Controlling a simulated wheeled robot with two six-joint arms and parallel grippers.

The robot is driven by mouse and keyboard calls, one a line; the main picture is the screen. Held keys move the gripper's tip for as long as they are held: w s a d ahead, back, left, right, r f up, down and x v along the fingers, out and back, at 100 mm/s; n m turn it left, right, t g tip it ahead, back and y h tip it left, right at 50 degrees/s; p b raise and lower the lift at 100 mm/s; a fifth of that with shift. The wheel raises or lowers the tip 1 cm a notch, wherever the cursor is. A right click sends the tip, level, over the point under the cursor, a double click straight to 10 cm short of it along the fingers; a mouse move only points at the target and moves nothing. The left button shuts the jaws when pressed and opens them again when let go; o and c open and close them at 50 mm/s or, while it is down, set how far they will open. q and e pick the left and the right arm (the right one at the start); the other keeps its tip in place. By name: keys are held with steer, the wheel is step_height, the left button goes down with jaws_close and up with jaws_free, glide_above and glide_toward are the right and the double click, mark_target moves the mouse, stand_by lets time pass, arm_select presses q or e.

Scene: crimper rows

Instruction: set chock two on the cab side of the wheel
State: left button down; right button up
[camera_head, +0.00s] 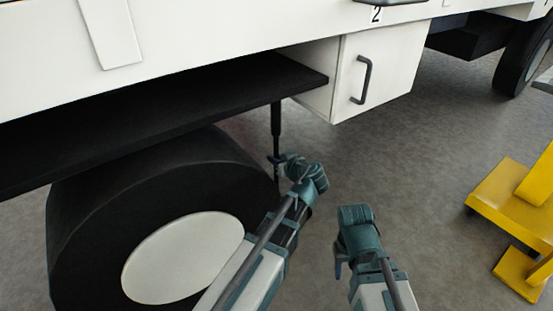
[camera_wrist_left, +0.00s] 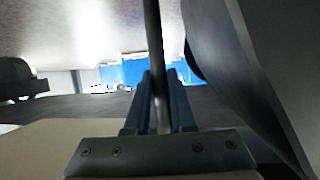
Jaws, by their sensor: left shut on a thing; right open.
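The wheel (camera_head: 85,235), black with a pale hub disc, fills the lower left of the head view; it seems to be the dark curved surface (camera_wrist_left: 240,70) at the right of the left wrist view. My left gripper (camera_head: 277,163) is beside the wheel's right edge, shut on a thin dark upright rod (camera_head: 277,122). The rod (camera_wrist_left: 153,35) runs between its fingers in the wrist view. The rod's lower end is hidden, and I cannot tell what it belongs to. I make out no chock. My right gripper (camera_head: 339,262) is open and apart from the wheel, above the floor.
A black ledge (camera_head: 200,100) overhangs the wheel. A white locker (camera_head: 385,72) with a dark handle is right of it, under a "2" label. Yellow stands (camera_head: 510,205) are at the right edge. The grey floor (camera_head: 420,160) between is clear.

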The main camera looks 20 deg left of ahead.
arm_select(q)
steer(key=shift+f, duration=0.2)
arm_select(e)
steer(key=shift+f, duration=0.25)
arm_select(q)
steer(key=c, duration=0.8)
jaws_free()
steer(key=shift+o, duration=0.6)
steer(key=shift+b, duration=0.3)
steer(key=shift+s, duration=0.1)
